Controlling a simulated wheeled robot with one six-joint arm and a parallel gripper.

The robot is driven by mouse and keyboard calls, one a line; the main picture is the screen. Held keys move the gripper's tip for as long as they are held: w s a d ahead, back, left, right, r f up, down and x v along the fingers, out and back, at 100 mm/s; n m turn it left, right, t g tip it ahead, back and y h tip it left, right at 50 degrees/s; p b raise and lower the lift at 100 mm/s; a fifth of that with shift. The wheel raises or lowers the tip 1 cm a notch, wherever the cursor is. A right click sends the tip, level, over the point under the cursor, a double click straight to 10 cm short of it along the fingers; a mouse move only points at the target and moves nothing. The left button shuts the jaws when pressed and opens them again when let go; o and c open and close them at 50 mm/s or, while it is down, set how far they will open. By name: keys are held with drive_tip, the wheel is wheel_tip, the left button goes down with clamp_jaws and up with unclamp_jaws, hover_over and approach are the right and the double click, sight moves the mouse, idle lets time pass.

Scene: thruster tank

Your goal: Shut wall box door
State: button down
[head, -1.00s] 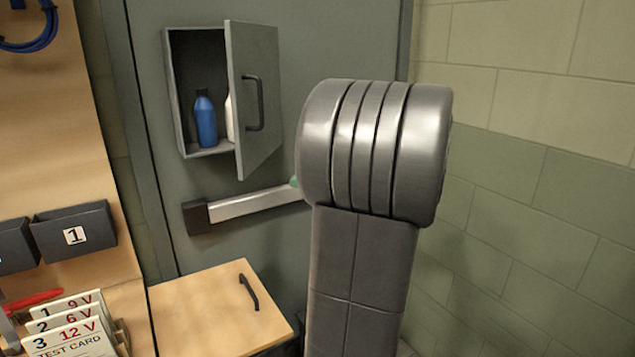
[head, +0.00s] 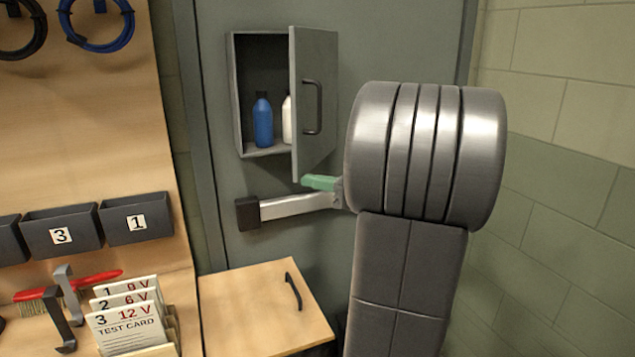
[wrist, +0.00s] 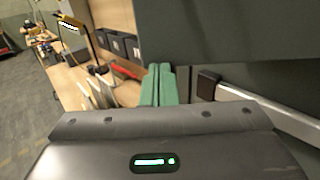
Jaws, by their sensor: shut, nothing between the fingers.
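The grey wall box (head: 238,95) is on the grey panel at the upper middle of the head view. Its door (head: 314,150), with a dark bar handle (head: 313,108), is hinged on the right and stands partly open. A blue bottle (head: 262,122) and a white bottle (head: 287,118) stand inside; the door partly hides the white one. My gripper (head: 318,182) has green fingers, shut and empty, just below the door's lower edge. In the wrist view the shut green fingers (wrist: 158,84) are beside a grey-green surface at the top. I cannot tell whether they touch the door.
A push bar (head: 290,206) with a dark end block runs across the panel below the box. A wooden cabinet (head: 255,300) with a handle is lower down. Test cards (head: 130,320), a red brush (head: 90,282) and numbered bins (head: 135,220) are at left.

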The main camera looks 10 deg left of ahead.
drive_tip(key=w+a+m+t+h, duration=0.1)
drive_tip(key=w+a+m+t, duration=0.1)
drive_tip(key=a, duration=0.3)
drive_tip(key=w+a+m+t+h+b, duration=0.1)
drive_tip(key=w+a+m+t+h, duration=0.1)
drive_tip(key=a, duration=0.4)
drive_tip(key=w+a+m+t+h+b, duration=0.1)
drive_tip(key=w+a+m+t, duration=0.2)
drive_tip(key=w+a+t, duration=0.1)
drive_tip(key=shift+w+a+r+t+h, duration=0.15)
drive_tip(key=shift+a+t+h, duration=0.25)
drive_tip(key=shift+a+t, duration=0.65)
drive_tip(key=shift+a+r, duration=0.15)
